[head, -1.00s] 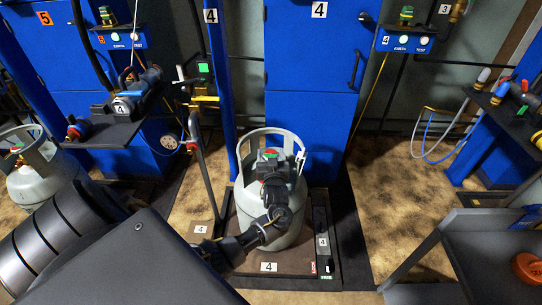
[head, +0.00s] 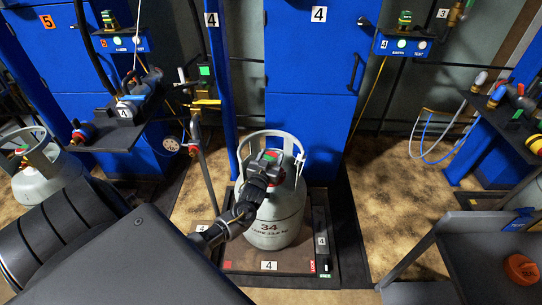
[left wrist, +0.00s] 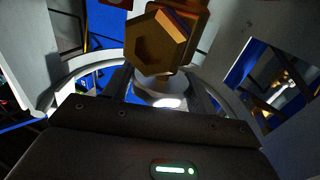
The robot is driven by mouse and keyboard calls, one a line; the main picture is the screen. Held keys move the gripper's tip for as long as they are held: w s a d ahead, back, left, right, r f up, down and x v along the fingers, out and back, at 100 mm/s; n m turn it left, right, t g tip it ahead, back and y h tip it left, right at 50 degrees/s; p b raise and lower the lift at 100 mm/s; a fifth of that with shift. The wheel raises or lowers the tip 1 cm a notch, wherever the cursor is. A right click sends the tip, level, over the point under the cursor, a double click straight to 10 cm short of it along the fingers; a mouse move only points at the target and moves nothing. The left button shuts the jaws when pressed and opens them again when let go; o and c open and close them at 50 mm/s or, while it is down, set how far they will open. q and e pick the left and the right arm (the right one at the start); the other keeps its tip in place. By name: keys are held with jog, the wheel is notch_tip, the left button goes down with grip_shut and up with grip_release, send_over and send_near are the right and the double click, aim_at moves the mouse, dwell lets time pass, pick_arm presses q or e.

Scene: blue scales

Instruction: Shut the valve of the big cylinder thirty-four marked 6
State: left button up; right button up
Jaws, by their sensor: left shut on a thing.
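The big grey cylinder marked 34 (head: 271,226) stands upright on the scale platform (head: 235,259) marked 4. Its valve (head: 271,156), with green and red parts on top, sits inside the open collar (head: 243,150). My left gripper (head: 263,172) reaches in from the lower left, at the valve inside the collar, and is shut on it. The fingertips and their contact are mostly hidden in the head view. In the left wrist view, a brass hexagonal fitting of the valve (left wrist: 153,45) shows just beyond the dark fingers (left wrist: 160,88). My right gripper is not in view.
A blue post (head: 220,90) and blue cabinet (head: 310,120) stand close behind the cylinder. A shelf with a black filling tool (head: 128,106) is at left, near another grey cylinder (head: 38,178). A grey tray with an orange object (head: 522,268) is at lower right.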

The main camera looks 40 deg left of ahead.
pick_arm(q)
jog(key=o, duration=1)
jog(key=shift+s, duration=0.1)
jog(key=p+v, duration=0.1)
jog(key=v, duration=0.9)
jog(key=shift+s+p, duration=0.25)
jog(key=shift+p, duration=0.05)
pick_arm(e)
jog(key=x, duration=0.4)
pick_arm(q)
jog(key=shift+d, duration=0.1)
